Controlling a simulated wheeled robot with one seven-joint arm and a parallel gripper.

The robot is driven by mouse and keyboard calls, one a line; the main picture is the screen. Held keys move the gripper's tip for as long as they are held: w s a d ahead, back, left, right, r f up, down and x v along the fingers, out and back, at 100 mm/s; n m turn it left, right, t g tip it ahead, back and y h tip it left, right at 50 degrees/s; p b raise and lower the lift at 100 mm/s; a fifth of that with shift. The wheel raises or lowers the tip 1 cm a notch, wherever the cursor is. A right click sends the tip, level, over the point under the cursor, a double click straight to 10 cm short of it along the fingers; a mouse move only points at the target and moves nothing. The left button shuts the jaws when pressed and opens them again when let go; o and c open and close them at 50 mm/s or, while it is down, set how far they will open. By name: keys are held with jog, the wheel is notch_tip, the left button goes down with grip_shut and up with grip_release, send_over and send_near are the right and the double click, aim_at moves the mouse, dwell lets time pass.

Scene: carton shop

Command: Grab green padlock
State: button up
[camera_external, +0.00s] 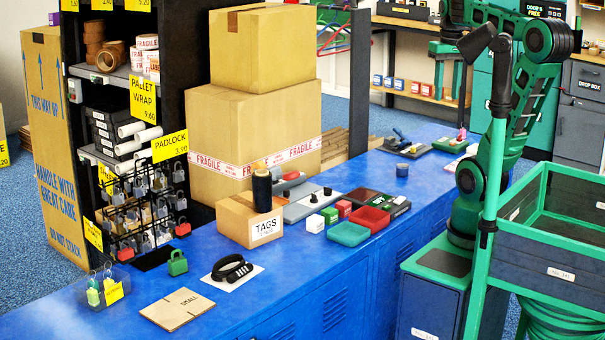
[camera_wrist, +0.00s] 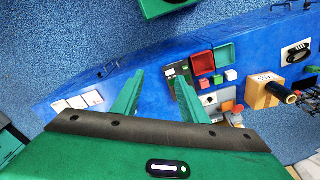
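A green padlock (camera_external: 177,262) stands on the blue counter (camera_external: 225,310) in the external view, near the front left, between the wire rack and the black cable lock. A clear bin (camera_external: 103,289) to its left holds a green padlock and a yellowish one, with a yellow tag. My gripper (camera_external: 447,98) is raised over the far right end of the counter, far from the green padlock. In the wrist view my gripper (camera_wrist: 158,84) has its two green fingers apart with nothing between them.
A wire rack (camera_external: 140,215) of hanging padlocks stands behind the green padlock. A black cable lock (camera_external: 232,268) on a white card and a flat carton (camera_external: 177,309) lie nearby.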

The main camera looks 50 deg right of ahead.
jog(key=w+a+n+t, duration=0.3)
jog(key=w, duration=1.3)
jog(key=w+a+n+t, duration=0.2)
jog(key=w+a+n, duration=0.15)
jog(key=w, duration=1.25)
jog(key=w+a+n+t+y, duration=0.1)
jog(key=w+a+n+y, duration=0.1)
jog(key=w+a, duration=0.45)
jog(key=w+a+n+t+y, duration=0.1)
jog(key=w+a, duration=0.3)
jog(key=a, duration=0.6)
jog(key=w+a+n+t+y, duration=0.1)
jog(key=w+a+n+y, duration=0.1)
jog(key=w+a, duration=0.45)
jog(key=n+g+y, duration=0.4)
jog(key=n+y, duration=0.4)
send_over(181, 259)
jog(key=d, duration=0.1)
notch_tip(181, 259, down, 37)
jog(key=shift+s+a+r, duration=0.1)
jog(key=shift+s+a, duration=0.05)
jog(key=shift+a+f, duration=0.35)
jog(key=shift+a, duration=0.1)
jog(key=shift+x, duration=3.25)
